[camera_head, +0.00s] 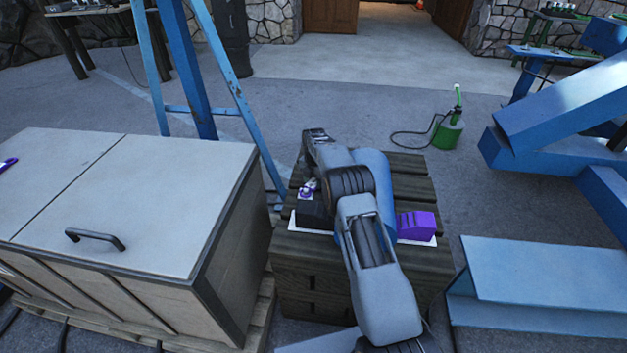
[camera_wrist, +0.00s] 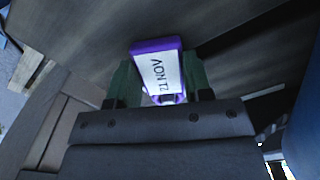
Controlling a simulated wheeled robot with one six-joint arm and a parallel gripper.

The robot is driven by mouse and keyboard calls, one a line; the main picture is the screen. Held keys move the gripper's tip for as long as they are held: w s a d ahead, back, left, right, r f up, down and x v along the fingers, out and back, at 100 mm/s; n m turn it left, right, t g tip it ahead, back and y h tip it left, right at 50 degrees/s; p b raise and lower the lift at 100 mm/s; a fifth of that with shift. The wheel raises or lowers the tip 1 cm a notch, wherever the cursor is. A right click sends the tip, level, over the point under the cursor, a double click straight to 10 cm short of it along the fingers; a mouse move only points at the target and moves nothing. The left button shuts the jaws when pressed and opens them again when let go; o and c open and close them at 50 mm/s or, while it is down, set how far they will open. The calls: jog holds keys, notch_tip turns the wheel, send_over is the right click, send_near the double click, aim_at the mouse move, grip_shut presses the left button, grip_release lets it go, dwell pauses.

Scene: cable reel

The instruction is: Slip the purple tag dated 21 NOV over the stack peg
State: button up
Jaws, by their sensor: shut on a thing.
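My gripper (camera_wrist: 161,80) is shut on the purple tag (camera_wrist: 157,45) in the wrist view, one green finger at each side. The tag's white face reads 21 NOV, upside down in that view. In the head view my arm covers much of the wooden crate (camera_head: 410,172), and the fingers cannot be made out clearly. A small purple and white piece (camera_head: 308,188) shows left of my arm, above a black block (camera_head: 311,214); I cannot tell whether it is the held tag. I cannot make out the stack peg in either view.
A purple block (camera_head: 416,225) sits on a white board at the crate's right. A pale chest (camera_head: 130,190) with a black handle stands left, a purple item (camera_head: 8,164) on its lid edge. A blue ladder (camera_head: 190,70), green can (camera_head: 449,130) and blue beams (camera_head: 560,270) stand around.

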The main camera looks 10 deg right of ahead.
jog(key=shift+f, duration=0.1)
jog(key=o, duration=1)
notch_tip(320, 180, up, 14)
jog(key=p, duration=0.3)
notch_tip(320, 180, down, 5)
jog(key=s+m, duration=0.2)
jog(key=m, duration=0.6)
jog(key=s+a+r+m+t+p, duration=0.1)
jog(key=s+r+m+p, duration=0.8)
jog(key=s+r, duration=0.7)
jog(key=s+a+r+m+t+p, duration=0.1)
jog(key=s+r+m+p, duration=0.7)
jog(key=s+r, duration=0.9)
jog(key=s+m+t, duration=0.1)
jog(key=s, duration=0.2)
jog(key=shift+s+a+t+p, duration=0.15)
jog(key=shift+a+t+p, duration=0.15)
jog(key=shift+a+p, duration=0.1)
